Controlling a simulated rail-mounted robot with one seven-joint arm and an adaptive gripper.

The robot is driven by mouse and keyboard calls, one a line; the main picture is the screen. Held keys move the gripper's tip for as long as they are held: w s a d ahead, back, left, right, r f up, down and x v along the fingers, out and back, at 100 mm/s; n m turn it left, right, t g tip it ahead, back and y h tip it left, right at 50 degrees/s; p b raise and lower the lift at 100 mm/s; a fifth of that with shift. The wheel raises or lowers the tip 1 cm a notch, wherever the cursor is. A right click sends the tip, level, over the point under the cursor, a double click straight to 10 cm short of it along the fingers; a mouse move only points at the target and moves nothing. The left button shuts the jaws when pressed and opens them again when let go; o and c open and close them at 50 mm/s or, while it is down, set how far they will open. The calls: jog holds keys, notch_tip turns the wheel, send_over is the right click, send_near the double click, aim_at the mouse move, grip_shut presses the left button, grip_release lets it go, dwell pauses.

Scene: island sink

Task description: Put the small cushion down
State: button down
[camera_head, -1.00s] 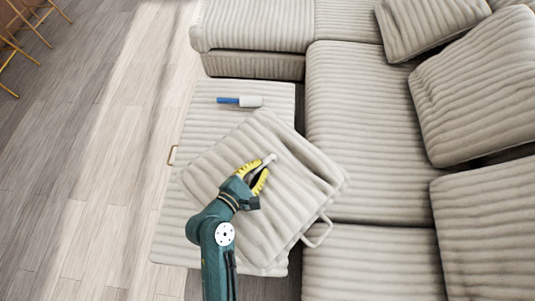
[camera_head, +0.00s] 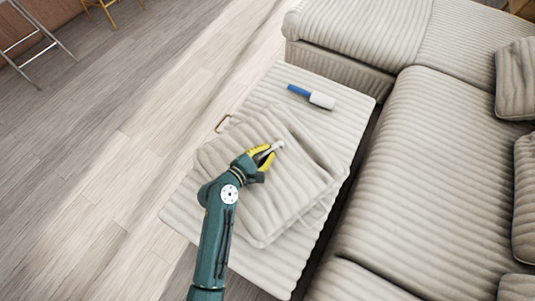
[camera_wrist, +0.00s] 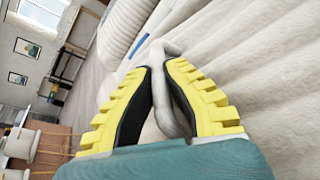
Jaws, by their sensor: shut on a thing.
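The small cushion (camera_head: 302,172) is beige and ribbed, with a pale loop at its lower right corner. It lies over the ottoman-like seat (camera_head: 345,108), and I cannot tell if its whole underside touches. My gripper (camera_head: 268,154), with yellow-backed fingers, is above the cushion's middle and shut on a pale strip or fold of it. In the wrist view my gripper (camera_wrist: 158,72) pinches this pale strip (camera_wrist: 163,98) between black pads. Cushion fabric (camera_wrist: 255,50) seems to fill the right side there.
A lint roller (camera_head: 312,97) with a blue handle lies on the seat beyond the cushion. A brass handle (camera_head: 222,123) is on the seat's left side. A large ribbed sofa (camera_head: 430,170) stands to the right.

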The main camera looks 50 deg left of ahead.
jog(key=shift+r, duration=0.1)
jog(key=c, duration=1.2)
grip_release()
jog(key=shift+c, duration=0.2)
jog(key=shift+s, duration=0.15)
jog(key=p+v, duration=0.4)
jog(key=v, duration=0.7)
jog(key=shift+s+r+p, duration=0.1)
jog(key=shift+r+p, duration=0.05)
jog(key=shift+p, duration=0.25)
jog(key=shift+s, duration=0.3)
jog(key=shift+w, duration=0.1)
